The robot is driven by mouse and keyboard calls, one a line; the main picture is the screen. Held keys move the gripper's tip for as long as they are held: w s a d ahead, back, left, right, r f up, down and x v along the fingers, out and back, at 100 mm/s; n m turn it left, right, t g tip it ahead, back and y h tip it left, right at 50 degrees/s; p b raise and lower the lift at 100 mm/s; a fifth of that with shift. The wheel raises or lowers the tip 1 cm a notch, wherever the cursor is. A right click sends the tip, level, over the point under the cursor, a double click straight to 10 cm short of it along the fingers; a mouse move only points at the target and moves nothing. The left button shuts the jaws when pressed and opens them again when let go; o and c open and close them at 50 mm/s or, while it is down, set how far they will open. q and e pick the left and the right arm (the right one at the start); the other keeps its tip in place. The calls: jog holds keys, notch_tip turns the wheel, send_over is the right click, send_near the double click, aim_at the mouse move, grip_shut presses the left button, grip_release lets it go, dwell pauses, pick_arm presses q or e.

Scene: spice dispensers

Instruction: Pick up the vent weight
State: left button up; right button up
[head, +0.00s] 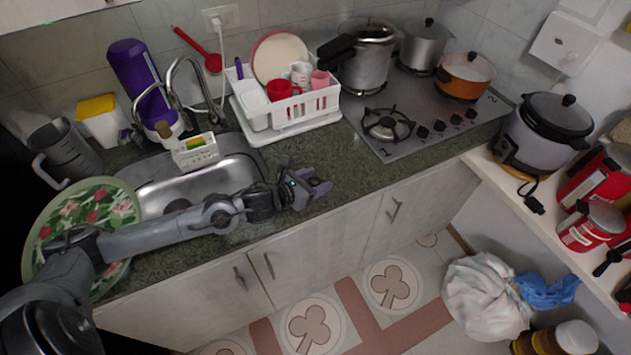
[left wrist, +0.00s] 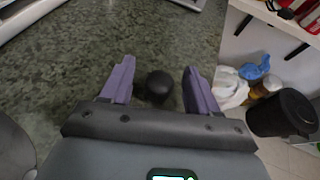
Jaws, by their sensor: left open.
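A small black rounded piece (left wrist: 158,86), which looks like the vent weight, shows in the left wrist view between the two purple fingers, against the granite counter (left wrist: 60,85). I cannot tell whether it touches either finger; gaps show on both sides. My left gripper (head: 318,187) is open over the front edge of the counter, right of the sink, in the head view. Its fingers (left wrist: 158,88) stand wide apart in the left wrist view. In the head view I cannot make out the piece clearly near the gripper. My right gripper is not in view.
A dish rack (head: 290,110) stands behind the gripper. The sink (head: 190,185) is left of it, the stove (head: 420,115) right with a pressure cooker (head: 365,65). Another cooker (head: 545,135) stands on the right shelf. The counter between rack and front edge is mostly clear.

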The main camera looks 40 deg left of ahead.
pick_arm(q)
jog(key=shift+w+f, duration=0.1)
jog(key=shift+w, duration=0.1)
jog(key=shift+c, duration=0.2)
grip_shut()
